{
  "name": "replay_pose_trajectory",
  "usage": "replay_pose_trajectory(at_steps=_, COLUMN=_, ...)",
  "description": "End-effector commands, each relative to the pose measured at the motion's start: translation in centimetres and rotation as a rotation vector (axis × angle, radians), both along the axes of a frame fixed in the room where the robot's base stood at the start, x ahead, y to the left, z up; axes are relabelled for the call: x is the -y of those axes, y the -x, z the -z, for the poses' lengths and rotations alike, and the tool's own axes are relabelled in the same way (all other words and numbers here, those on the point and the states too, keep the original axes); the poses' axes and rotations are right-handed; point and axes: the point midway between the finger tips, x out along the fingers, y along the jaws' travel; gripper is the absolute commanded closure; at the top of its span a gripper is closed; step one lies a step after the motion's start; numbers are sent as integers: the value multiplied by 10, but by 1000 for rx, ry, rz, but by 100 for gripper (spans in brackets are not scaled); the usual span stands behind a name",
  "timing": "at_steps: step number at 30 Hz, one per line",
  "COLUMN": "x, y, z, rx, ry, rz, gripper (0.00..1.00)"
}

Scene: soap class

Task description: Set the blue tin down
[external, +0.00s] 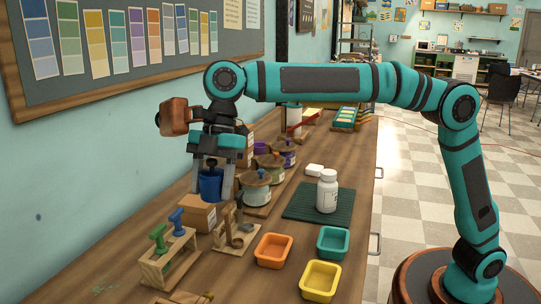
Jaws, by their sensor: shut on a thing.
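The blue tin (210,187) is a small dark-blue cylinder, upright, between the fingers of my gripper (212,180). My gripper points down and is shut on the tin. The tin is right over or on a brown cardboard box (196,214) on the wooden counter. I cannot tell whether the tin's bottom touches the box.
Lidded pots (256,188) stand close to the right of the gripper. A wooden stamp rack (168,258) and a small wooden stand (237,236) are in front. Orange (273,251), teal (333,242) and yellow (320,281) trays and a white bottle (327,191) on a dark mat (300,206) lie to the right.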

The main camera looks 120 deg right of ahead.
Motion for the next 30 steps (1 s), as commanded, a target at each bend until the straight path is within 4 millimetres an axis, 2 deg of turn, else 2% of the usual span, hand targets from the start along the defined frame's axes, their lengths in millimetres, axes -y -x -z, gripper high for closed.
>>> replay_pose_trajectory(at_steps=2, x=0, y=0, z=-16, rx=2, ry=1, rz=1, gripper=76)
replay_pose_trajectory(at_steps=11, x=70, y=5, z=-15, rx=1, ry=0, rz=80, gripper=76)
replay_pose_trajectory(at_steps=14, x=103, y=10, z=-16, rx=1, ry=-1, rz=118, gripper=76)
replay_pose_trajectory(at_steps=20, x=185, y=27, z=-17, rx=1, ry=-1, rz=212, gripper=76)
replay_pose_trajectory(at_steps=30, x=326, y=78, z=-19, rx=2, ry=-1, rz=378, gripper=76)
